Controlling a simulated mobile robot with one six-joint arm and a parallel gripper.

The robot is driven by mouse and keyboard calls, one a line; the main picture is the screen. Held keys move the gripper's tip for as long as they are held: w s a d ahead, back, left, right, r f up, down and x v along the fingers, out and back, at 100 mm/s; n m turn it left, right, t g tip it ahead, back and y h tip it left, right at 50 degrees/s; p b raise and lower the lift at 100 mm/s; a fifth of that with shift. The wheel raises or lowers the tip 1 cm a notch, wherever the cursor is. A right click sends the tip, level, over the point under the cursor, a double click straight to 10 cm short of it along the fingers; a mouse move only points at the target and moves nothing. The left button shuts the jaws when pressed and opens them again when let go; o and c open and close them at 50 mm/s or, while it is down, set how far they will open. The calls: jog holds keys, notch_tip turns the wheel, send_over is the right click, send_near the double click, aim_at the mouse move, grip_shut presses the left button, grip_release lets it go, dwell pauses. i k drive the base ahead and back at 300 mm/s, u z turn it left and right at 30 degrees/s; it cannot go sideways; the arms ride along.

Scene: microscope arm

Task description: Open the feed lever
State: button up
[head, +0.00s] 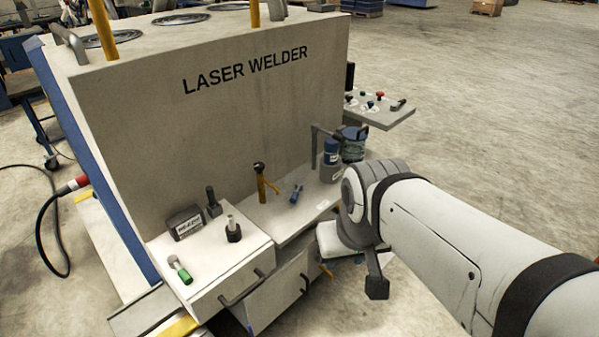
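The laser welder (215,120) is a large grey machine with a work shelf at its front. No label marks the feed lever. Candidates are a short black-handled lever (213,201) and a dark-based post with a pale top (233,230), both upright on the left cabinet top, and a yellow post with a black knob and a slanted yellow arm (261,182). I cannot tell which one is the feed lever. My arm comes in from the right. A dark piece at its end, seemingly part of my gripper (376,287), hangs right of the cabinets, apart from these levers. Its fingers are not clear.
A green-handled tool (181,270) and a dark labelled block (186,222) are on the left cabinet top. A blue item (296,194) and a blue-topped cylinder (331,160) are on the shelf. A control panel (380,108) juts right. Floor is open at right.

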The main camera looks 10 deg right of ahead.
aim_at(296, 193)
jog(key=u, duration=0.05)
jog(key=i, duration=1)
jog(key=z, duration=0.1)
